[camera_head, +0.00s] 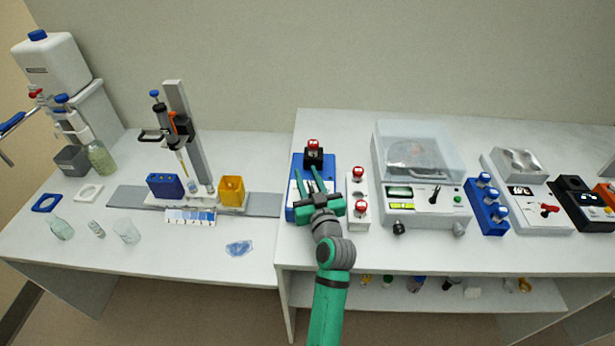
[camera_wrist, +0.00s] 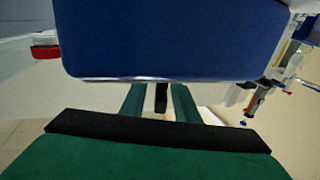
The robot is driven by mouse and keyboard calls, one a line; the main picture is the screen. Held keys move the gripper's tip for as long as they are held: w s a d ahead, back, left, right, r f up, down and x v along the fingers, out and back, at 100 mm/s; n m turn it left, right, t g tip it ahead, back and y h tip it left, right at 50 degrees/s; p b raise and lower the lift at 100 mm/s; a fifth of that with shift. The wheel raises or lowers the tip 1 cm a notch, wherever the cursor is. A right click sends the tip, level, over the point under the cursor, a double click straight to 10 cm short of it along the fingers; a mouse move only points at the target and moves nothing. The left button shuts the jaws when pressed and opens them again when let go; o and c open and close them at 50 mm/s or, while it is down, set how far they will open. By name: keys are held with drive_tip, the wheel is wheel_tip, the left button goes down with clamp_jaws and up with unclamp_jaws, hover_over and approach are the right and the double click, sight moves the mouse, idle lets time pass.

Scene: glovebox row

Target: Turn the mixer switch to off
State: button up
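The mixer (camera_head: 298,162) looks to be the blue box with a black top holding a red-capped vial (camera_head: 313,145), at the left end of the right-hand bench. My gripper (camera_head: 311,178) is over its front part, fingers pointing toward the back and apart from each other. In the wrist view a large blue body (camera_wrist: 170,40), likely the mixer, fills the upper middle. The green fingers of my gripper (camera_wrist: 160,98) reach up to its lower edge, with a narrow dark piece between them. I cannot tell whether that piece is the switch or whether the fingers touch it. The switch is not clearly visible in the head view.
A white rack (camera_head: 357,189) with red-capped vials stands close on the right. Beyond it are a clear-lidded machine (camera_head: 420,205), a blue vial rack (camera_head: 485,205) and a white device with a red knob (camera_head: 550,210). The left bench holds a pipette stand (camera_head: 185,120) and glassware.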

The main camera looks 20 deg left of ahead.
clamp_jaws()
drive_tip(key=shift+w+d, duration=0.1)
drive_tip(key=shift+y, duration=0.3)
drive_tip(key=shift+s+a+n+g+y, duration=0.15)
drive_tip(key=shift+n+g+y, duration=0.6)
drive_tip(key=shift+g, duration=0.1)
drive_tip(key=shift+s+a+n+g+y, duration=0.2)
drive_tip(key=shift+n+g+y, duration=0.5)
drive_tip(key=shift+g, duration=0.1)
drive_tip(key=shift+s+a+n+g+y, duration=0.15)
drive_tip(key=shift+n+g+y, duration=0.6)
drive_tip(key=shift+g, duration=0.1)
drive_tip(key=shift+s+a, duration=0.15)
drive_tip(key=shift+s, duration=0.05)
unclamp_jaws()
